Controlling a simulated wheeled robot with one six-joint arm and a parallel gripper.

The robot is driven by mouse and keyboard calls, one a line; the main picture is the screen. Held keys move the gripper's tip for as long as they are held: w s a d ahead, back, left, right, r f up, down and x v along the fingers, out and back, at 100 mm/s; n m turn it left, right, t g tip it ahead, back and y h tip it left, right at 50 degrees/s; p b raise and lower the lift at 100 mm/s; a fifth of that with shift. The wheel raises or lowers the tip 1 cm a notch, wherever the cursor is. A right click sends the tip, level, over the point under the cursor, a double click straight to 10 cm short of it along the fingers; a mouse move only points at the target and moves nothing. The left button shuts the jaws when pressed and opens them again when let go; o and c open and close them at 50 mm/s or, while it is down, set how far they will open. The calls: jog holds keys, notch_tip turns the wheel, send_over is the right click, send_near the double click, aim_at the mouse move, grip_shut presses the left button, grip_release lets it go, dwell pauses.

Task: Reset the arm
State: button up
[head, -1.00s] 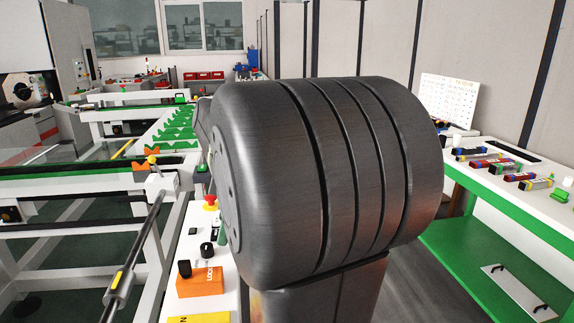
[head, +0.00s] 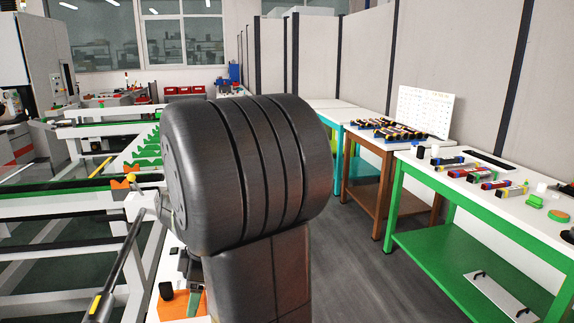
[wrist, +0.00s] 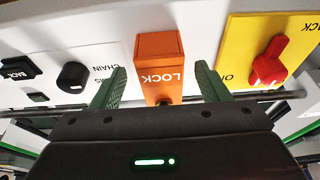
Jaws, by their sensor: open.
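My gripper (wrist: 157,90) shows in the wrist view with its two green fingers spread apart. It is open, and nothing is held between the fingers. The orange LOCK block (wrist: 160,62) on the white control panel (wrist: 105,22) lies just beyond the fingertips, in line with the gap between them. I cannot tell whether the fingers touch it. In the head view my own dark arm link fills the middle, and part of the orange block (head: 182,306) shows low beside it.
A black knob (wrist: 73,77) and a red switch on a yellow plate (wrist: 268,66) flank the block. In the head view a rack with green notched rails (head: 146,150) stands at left. A green workbench (head: 445,215) with several small parts stands at right, with clear floor before it.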

jog(key=shift+r+p, duration=0.3)
jog(key=shift+r, duration=0.5)
